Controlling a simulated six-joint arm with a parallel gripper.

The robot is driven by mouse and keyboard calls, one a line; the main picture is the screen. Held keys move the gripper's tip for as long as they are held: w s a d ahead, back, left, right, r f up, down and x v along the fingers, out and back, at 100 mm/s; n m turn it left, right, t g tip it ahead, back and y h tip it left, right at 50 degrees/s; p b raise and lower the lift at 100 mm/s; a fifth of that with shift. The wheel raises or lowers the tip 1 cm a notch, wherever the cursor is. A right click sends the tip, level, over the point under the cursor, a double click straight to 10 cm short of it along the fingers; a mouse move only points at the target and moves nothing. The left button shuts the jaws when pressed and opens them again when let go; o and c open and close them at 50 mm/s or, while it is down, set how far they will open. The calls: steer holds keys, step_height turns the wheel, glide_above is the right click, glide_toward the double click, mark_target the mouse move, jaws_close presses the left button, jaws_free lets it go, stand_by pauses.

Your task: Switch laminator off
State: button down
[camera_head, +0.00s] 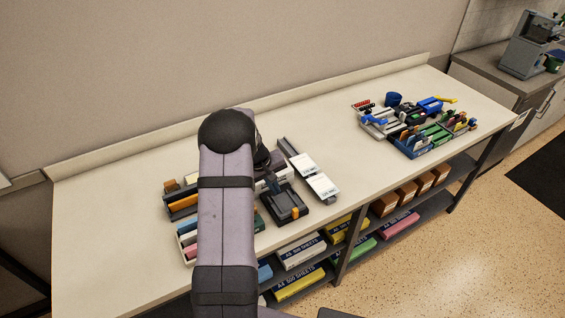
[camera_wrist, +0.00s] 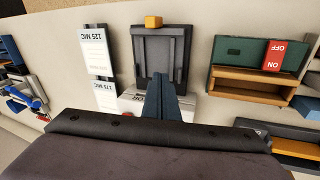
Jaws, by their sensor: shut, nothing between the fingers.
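My gripper (camera_wrist: 168,88) is shut and empty, its dark blue fingers reaching over the near end of a black tray-like unit (camera_wrist: 153,52) with an orange knob (camera_wrist: 153,21). A pale labelled part (camera_wrist: 130,98) with a red spot lies beside the fingers, partly covered; I cannot read its label fully or tell if it is the laminator. To the right is a dark green box (camera_wrist: 232,50) with a red rocker (camera_wrist: 275,56) marked OFF and ON. I cannot tell which side is pressed.
White packs marked 125 MIC (camera_wrist: 94,50) and 175 MIC (camera_wrist: 105,96) lie left of the black unit. Wooden-coloured trays stand at right. Blue and green bins (camera_head: 418,146) fill the bench's far right. The bench middle (camera_head: 350,155) is clear.

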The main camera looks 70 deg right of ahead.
steer(key=w+d+r+n+h, duration=0.1)
steer(key=w+d+r+h, duration=0.2)
steer(key=d+r, duration=0.8)
steer(key=d+h, duration=0.2)
steer(key=shift+d+n+t, duration=0.3)
steer(key=shift+d+n, duration=0.1)
steer(key=shift+f, duration=0.1)
steer(key=f+b, duration=0.4)
steer(key=s+a+f+b, duration=0.1)
steer(key=f, duration=0.2)
steer(key=shift+b, duration=0.4)
steer(key=shift+f+b, duration=0.75)
steer(key=shift+b, duration=0.15)
steer(key=shift+s+a+f+b, duration=0.1)
steer(key=shift+f+b, duration=0.3)
steer(key=shift+b, duration=0.15)
steer(key=shift+s+a+f+b, duration=0.1)
steer(key=shift+f+b, duration=0.25)
steer(key=shift+b, duration=0.2)
stand_by(1.1)
steer(key=shift+r, duration=0.15)
steer(key=shift+w+d+r+p, duration=0.15)
steer(key=shift+r+p, duration=0.45)
steer(key=shift+r, duration=0.05)
